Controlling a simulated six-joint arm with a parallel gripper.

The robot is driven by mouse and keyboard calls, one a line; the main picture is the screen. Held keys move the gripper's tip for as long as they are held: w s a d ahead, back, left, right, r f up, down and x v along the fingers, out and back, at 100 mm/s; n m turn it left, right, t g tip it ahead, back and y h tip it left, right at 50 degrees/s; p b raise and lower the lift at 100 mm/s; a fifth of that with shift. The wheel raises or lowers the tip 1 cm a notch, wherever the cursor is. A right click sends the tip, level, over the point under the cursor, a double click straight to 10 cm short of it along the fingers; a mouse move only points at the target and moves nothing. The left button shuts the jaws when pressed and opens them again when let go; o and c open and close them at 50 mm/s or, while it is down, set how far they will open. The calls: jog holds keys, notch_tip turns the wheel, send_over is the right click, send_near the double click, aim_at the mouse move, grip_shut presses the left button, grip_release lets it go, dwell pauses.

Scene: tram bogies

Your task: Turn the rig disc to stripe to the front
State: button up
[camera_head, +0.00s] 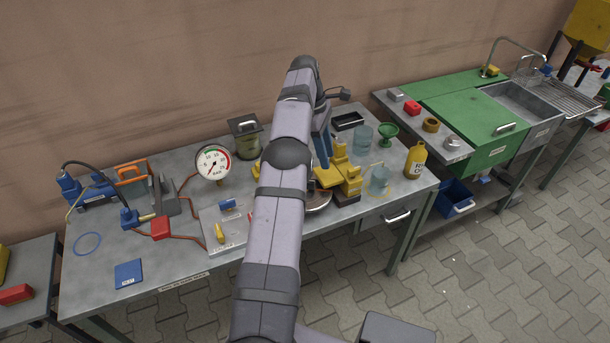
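The rig disc (319,200) shows only as a metallic round edge on the grey workbench, just right of my arm. My arm crosses in front and hides most of it. No stripe can be made out on the part that shows.
A pressure gauge (213,162) and a lidded jar (246,138) stand left of my arm. Glass beakers (379,180), a green funnel (388,131) and a yellow bottle (415,160) stand close on the right. The bench's front left is mostly clear around a blue card (129,273).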

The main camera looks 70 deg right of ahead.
jog(key=w+f+t, duration=0.1)
jog(key=w, duration=0.1)
jog(key=w+f+n+t, duration=0.1)
jog(key=w+f, duration=0.1)
jog(key=w+a+f, duration=0.1)
jog(key=w+f, duration=0.1)
jog(key=shift+t, duration=0.4)
jog(key=shift+w+d+n, duration=0.2)
jog(key=shift+d+n, duration=0.2)
jog(key=shift+s, duration=0.1)
jog(key=shift+f+p, duration=1.2)
jog(key=shift+f, duration=2.4)
grip_shut()
